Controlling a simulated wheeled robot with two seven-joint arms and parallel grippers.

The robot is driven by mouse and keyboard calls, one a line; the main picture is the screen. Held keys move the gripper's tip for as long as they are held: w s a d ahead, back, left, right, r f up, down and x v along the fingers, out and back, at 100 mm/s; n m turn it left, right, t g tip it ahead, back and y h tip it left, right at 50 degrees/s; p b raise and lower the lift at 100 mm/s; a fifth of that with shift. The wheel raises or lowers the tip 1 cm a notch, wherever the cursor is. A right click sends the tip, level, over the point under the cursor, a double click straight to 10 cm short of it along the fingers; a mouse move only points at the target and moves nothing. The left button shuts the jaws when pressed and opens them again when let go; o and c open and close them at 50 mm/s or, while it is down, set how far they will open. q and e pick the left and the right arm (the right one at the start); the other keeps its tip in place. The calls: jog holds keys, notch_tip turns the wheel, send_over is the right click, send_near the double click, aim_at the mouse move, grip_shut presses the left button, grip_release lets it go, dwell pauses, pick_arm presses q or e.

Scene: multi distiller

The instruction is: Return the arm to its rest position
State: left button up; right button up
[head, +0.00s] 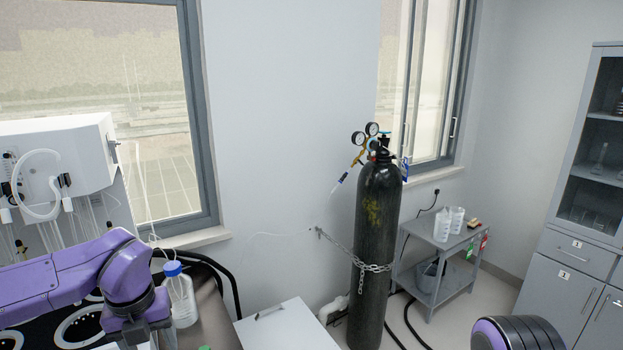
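My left arm (75,273) comes in from the left, purple with a black band at the bend (135,303). It hangs over the black equipment at the lower left, and its far end runs out of the lower edge. The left gripper's fingers do not show. Of my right arm only a rounded purple and black part (517,333) shows at the lower right edge. My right gripper is out of view.
A bottle with a blue cap (181,298) stands close beside my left arm. A white apparatus (62,150) with tubes is behind it. A black gas cylinder (376,225) is chained at the centre right. A grey cart (408,225) and cabinet (567,285) are farther right.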

pick_arm(q)
jog(key=w+a+f+m+t+y, duration=0.1)
jog(key=w+f+m+t+y, duration=0.2)
jog(key=w+f+m, duration=0.25)
jog(key=s+d+f+m+t+y+b, duration=0.1)
jog(key=s+f+m+b, duration=0.1)
jog(key=f+m, duration=0.5)
jog(key=s+d+f+m+t+y+b, duration=0.1)
jog(key=f+m+b, duration=0.2)
jog(key=f+m, duration=0.45)
jog(key=s+f+m+h+b, duration=0.25)
jog(key=s+f+m, duration=0.45)
jog(key=f, duration=0.7)
jog(key=s+a+f+m+g+b, duration=0.1)
jog(key=s+f+m+b, duration=0.1)
jog(key=s+f, duration=0.4)
jog(key=s+a+f+m+g+b, duration=0.2)
jog(key=s+f+m, duration=0.3)
jog(key=s, duration=0.7)
notch_tip(320, 180, down, 2)
jog(key=shift+s+b, duration=0.35)
jog(key=shift+b, duration=0.15)
pick_arm(e)
notch_tip(320, 180, down, 13)
jog(key=shift+w, duration=0.4)
pick_arm(q)
jog(key=shift+y, duration=0.25)
pick_arm(e)
jog(key=shift+r, duration=0.1)
